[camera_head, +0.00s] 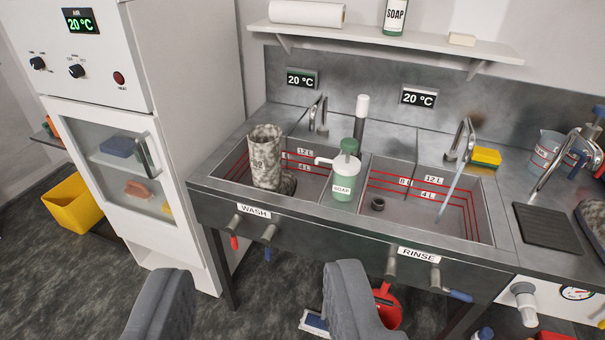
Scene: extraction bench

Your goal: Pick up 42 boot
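A muddy, grey-mottled boot (265,160) stands upright in the left basin, marked WASH. A grey speckled thing (593,222), perhaps another boot, is cut off at the right edge. My gripper (258,295) is open and empty. Its two grey fingers are wide apart at the bottom of the picture, in front of and below the sink.
A green soap pump (343,178) stands at the divider beside the RINSE basin (460,222). Taps rise behind both basins. A sponge (486,157), a jug (547,150) and a black mat (547,227) are on the right. A white cabinet (180,70) stands left; a yellow bin (75,203) is on the floor.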

